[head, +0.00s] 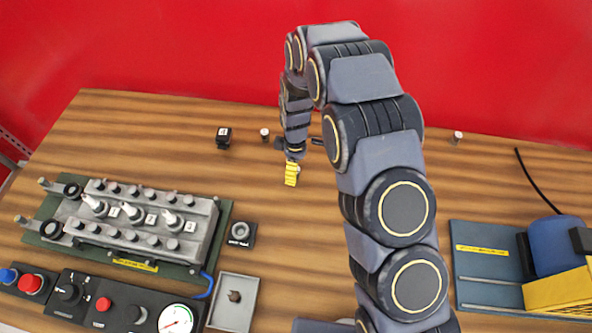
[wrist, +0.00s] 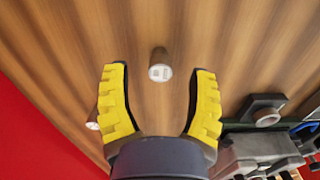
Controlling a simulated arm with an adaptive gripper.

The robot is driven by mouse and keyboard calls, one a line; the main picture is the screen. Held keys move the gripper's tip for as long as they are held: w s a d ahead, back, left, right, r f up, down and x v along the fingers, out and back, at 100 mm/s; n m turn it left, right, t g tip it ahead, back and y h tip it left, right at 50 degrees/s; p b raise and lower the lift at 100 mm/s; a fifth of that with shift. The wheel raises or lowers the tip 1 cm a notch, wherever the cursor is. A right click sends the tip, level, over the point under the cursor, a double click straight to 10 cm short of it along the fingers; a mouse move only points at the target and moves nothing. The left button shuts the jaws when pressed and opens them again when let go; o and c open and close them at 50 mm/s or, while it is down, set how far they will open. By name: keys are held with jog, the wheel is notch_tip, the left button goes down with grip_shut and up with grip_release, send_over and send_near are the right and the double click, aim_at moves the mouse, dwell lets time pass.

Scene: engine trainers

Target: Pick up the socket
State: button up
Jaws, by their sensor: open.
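The socket looks like a small grey-brown cylinder (wrist: 160,66) with a pale marked end, lying on the wooden table in the wrist view. It shows between the two yellow fingertips of my gripper (wrist: 158,78), with bare wood visible on both sides of it. The gripper is open and empty. In the head view my gripper (head: 291,174) points down near the middle of the table; the spot beside it is mostly hidden by the fingers. A second small cylinder (wrist: 92,123) is partly hidden behind the left finger; it probably matches the small pale cylinder (head: 264,133) in the head view.
A black block (head: 223,138) sits behind and left. An engine block (head: 145,220) fills the left, with a knob block (head: 241,233), a grey tray (head: 234,300) and a gauge panel (head: 130,311) nearby. Another small cylinder (head: 457,137) stands right. The red wall (head: 180,45) bounds the back.

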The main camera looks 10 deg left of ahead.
notch_tip(320, 180, down, 3)
jog(key=shift+r, duration=0.2)
grip_shut()
jog(key=shift+r, duration=0.1)
